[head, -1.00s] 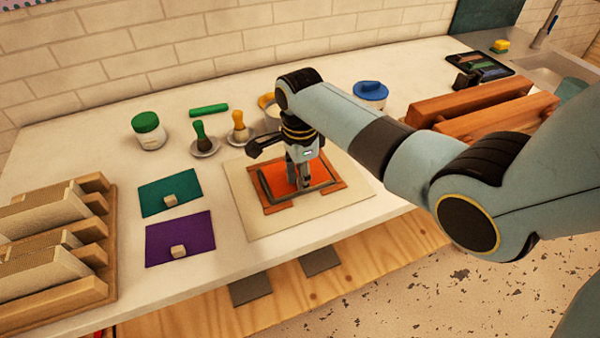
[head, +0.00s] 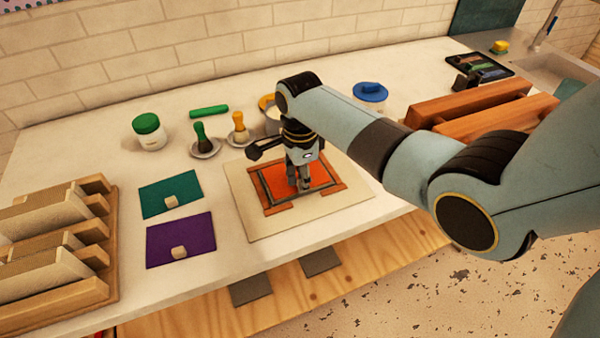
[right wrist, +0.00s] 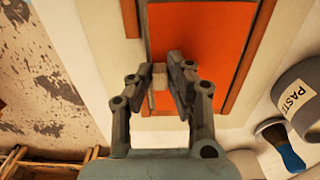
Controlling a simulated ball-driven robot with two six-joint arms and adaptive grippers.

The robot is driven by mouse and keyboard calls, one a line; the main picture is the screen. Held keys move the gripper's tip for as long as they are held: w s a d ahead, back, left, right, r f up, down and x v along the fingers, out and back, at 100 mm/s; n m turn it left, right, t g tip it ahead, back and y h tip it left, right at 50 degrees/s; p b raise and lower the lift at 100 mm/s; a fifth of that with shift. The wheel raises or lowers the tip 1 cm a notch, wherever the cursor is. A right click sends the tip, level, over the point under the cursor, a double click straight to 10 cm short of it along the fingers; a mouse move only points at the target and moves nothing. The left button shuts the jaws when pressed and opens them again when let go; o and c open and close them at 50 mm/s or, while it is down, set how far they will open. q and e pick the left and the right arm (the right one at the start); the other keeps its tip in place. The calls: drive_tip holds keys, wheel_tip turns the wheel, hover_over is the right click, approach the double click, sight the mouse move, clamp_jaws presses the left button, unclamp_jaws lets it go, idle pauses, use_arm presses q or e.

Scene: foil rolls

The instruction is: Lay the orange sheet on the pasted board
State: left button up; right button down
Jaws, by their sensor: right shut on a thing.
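The orange sheet (head: 318,173) lies flat or nearly flat over the board, between wooden corner strips (head: 279,208) on a cream mat (head: 252,222). A thin dark edge shows around parts of the sheet; the board's pasted face is hidden. Whether the sheet touches the board everywhere I cannot tell. My left gripper is not in view.
A teal sheet (head: 165,192) and a purple sheet (head: 181,240), each with a block, lie left of the mat. A wooden rack (head: 95,285) stands at far left. Brushes, a green-lidded jar (head: 149,132) and a paste pot (right wrist: 300,95) stand behind. Wooden bars (head: 470,105) are at right.

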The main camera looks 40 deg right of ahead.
idle(0.4)
drive_tip(key=c, duration=1.2)
unclamp_jaws()
drive_tip(key=shift+o, duration=0.3)
drive_tip(key=shift+o, duration=1.3)
drive_tip(key=shift+r, duration=3.45)
